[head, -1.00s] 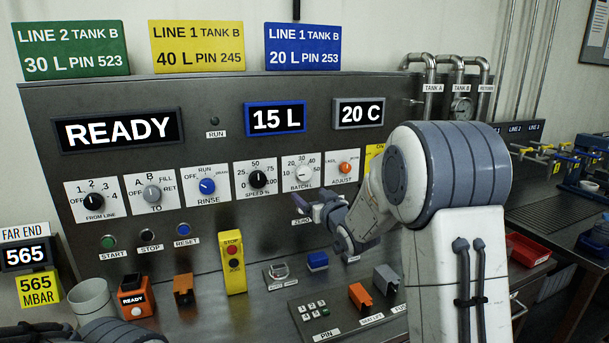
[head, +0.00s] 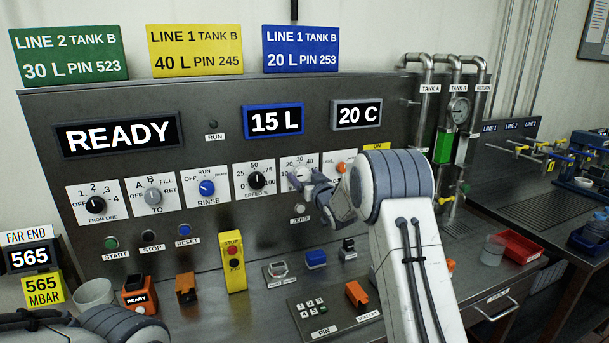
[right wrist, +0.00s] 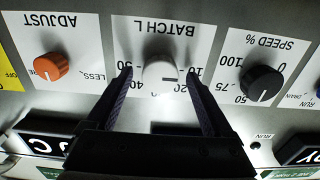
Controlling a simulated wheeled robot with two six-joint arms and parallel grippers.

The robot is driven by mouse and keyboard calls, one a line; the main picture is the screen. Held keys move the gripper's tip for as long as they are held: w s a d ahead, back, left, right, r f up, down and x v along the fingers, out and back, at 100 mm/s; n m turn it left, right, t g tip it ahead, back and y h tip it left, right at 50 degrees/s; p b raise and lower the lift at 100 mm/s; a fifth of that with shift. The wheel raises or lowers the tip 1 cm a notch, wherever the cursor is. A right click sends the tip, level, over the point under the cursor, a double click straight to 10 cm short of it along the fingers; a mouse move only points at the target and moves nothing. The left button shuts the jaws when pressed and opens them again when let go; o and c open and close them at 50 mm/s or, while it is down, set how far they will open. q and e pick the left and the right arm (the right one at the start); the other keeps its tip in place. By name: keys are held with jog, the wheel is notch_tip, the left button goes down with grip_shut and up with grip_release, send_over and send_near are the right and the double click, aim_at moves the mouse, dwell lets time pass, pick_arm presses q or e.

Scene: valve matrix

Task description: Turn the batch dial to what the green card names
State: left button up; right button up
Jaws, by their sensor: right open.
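The green card (head: 70,54) at the top left reads LINE 2 TANK B, 30 L, PIN 523. The batch dial is a white knob (right wrist: 161,72) on a white plate marked BATCH L, upside down in the right wrist view. Its dark mark faces the lower right, toward the 10 and 20 side. The blue-framed display (head: 274,120) reads 15 L. My right gripper (right wrist: 160,77) is open, one finger on each side of the knob; I cannot tell whether they touch it. In the head view my right gripper (head: 302,181) partly covers the dial plate. My left gripper is out of view.
The black speed dial (head: 257,180) and the orange adjust dial (right wrist: 50,66) flank the batch dial. A yellow stop box (head: 233,262) and a keypad (head: 318,307) are below. Yellow (head: 195,50) and blue (head: 301,48) cards stand beside the green one.

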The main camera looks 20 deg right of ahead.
grip_shut()
jog(key=shift+m, duration=0.4)
jog(key=m+b, duration=0.1)
jog(key=m, duration=0.1)
jog(key=shift+m, duration=0.4)
jog(key=m, duration=0.3)
jog(key=shift+m, duration=0.4)
jog(key=m, duration=0.5)
jog(key=shift+d, duration=0.1)
jog(key=m+p, duration=0.1)
jog(key=m, duration=0.4)
jog(key=shift+f, duration=0.1)
jog(key=shift+m, duration=0.3)
